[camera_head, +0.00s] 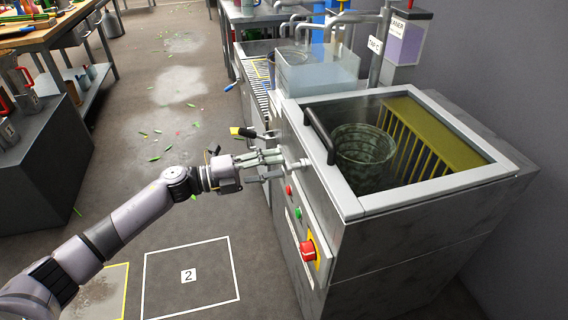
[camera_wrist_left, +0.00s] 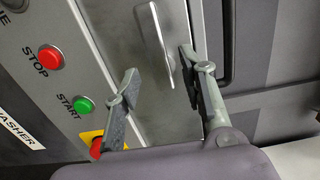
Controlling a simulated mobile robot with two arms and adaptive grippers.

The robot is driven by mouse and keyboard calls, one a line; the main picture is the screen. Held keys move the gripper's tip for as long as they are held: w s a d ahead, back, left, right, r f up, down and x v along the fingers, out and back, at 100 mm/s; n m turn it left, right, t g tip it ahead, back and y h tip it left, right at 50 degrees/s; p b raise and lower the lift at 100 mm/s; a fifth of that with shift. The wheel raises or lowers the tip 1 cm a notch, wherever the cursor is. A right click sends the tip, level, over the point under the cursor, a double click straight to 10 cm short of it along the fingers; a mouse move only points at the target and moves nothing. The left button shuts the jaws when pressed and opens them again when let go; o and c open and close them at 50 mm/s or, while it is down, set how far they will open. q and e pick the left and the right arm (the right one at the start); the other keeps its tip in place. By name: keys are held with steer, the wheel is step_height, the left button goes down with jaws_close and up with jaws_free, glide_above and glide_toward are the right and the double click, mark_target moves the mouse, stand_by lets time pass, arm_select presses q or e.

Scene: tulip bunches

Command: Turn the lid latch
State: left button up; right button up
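The lid latch (camera_wrist_left: 152,40) is a flat pale metal lever on the washer's front panel. In the wrist view it runs from the top edge down between my fingers. It shows small in the head view (camera_head: 298,163), just beyond my fingertips. My left gripper (camera_wrist_left: 160,75) is open, one finger on each side of the latch's lower end; I cannot tell whether either finger touches it. It also shows in the head view (camera_head: 276,165) at the washer's front. The lid (camera_head: 425,191) has a grey frame and black handle (camera_head: 319,135) and lies level on top. My right gripper is out of view.
The panel carries a red stop button (camera_wrist_left: 50,57), a green start button (camera_wrist_left: 84,104) and a red knob (camera_head: 308,250) on yellow. A sink counter stands behind; the floor to the left is open.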

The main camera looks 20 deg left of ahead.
arm_select(q)
steer(key=v, duration=0.8)
steer(key=shift+a, duration=0.15)
steer(key=shift+s, duration=0.1)
